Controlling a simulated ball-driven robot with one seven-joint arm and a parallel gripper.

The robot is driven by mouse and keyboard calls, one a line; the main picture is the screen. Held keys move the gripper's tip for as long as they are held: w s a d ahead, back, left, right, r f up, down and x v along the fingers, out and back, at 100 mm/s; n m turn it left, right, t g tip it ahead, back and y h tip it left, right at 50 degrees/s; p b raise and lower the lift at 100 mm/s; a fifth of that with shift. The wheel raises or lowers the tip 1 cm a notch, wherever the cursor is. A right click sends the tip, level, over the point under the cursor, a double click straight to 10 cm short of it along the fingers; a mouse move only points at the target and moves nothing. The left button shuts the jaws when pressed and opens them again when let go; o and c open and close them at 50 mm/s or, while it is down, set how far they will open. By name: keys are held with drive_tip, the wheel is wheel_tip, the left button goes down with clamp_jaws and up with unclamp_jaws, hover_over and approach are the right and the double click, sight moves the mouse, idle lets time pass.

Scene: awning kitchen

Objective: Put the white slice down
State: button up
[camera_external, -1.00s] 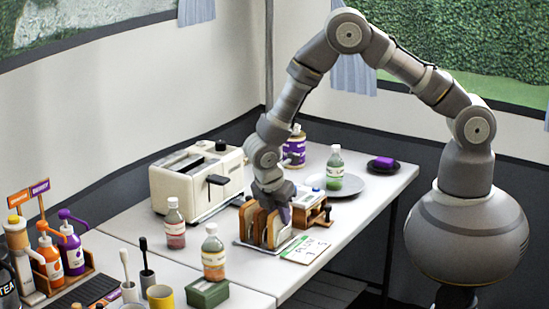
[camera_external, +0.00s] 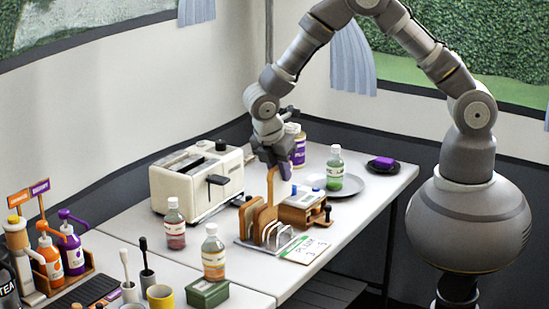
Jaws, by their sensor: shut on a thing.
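My gripper (camera_external: 272,160) is shut on a bread slice, which I take to be the white slice (camera_external: 271,187). It hangs upright below the fingers and shows nearly edge-on, with a brown crust; its face is mostly hidden. The slice is above the wire toast rack (camera_external: 277,238). Other brown-crusted slices (camera_external: 247,220) stand upright in the left part of the rack. The rack's right slots show bare wire arches. I cannot tell whether the held slice's lower edge is clear of the slices behind it.
A cream toaster (camera_external: 192,185) stands left of the rack. A wooden box (camera_external: 304,210) is close on the right, with a price card (camera_external: 302,248) before it. Sauce bottles (camera_external: 213,252) stand in front left.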

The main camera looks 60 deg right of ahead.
wheel_tip(320, 180, up, 4)
drive_tip(key=shift+a+f, duration=0.1)
drive_tip(key=shift+a, duration=0.05)
drive_tip(key=a+n+t+y+b, duration=0.5)
drive_tip(key=a+n, duration=0.8)
drive_tip(key=n, duration=0.9)
wheel_tip(320, 180, down, 11)
drive_tip(key=a+g+y, duration=0.1)
drive_tip(key=w+a+f+b, duration=0.1)
drive_tip(key=w+a, duration=0.2)
drive_tip(key=w, duration=0.1)
drive_tip(key=w+a+f+b, duration=0.2)
drive_tip(key=w, duration=0.3)
drive_tip(key=w+a+f+b, duration=0.1)
drive_tip(key=w+a+f, duration=0.1)
drive_tip(key=w+a, duration=0.1)
drive_tip(key=shift+w+a+f+b, duration=0.1)
drive_tip(key=shift+w+a+b, duration=0.1)
drive_tip(key=shift+w, duration=0.25)
drive_tip(key=shift+w+a+f+b, duration=0.1)
drive_tip(key=shift+w+a+b, duration=0.05)
drive_tip(key=shift+w, duration=0.25)
drive_tip(key=shift+r+n, duration=0.15)
drive_tip(key=shift+n, duration=0.15)
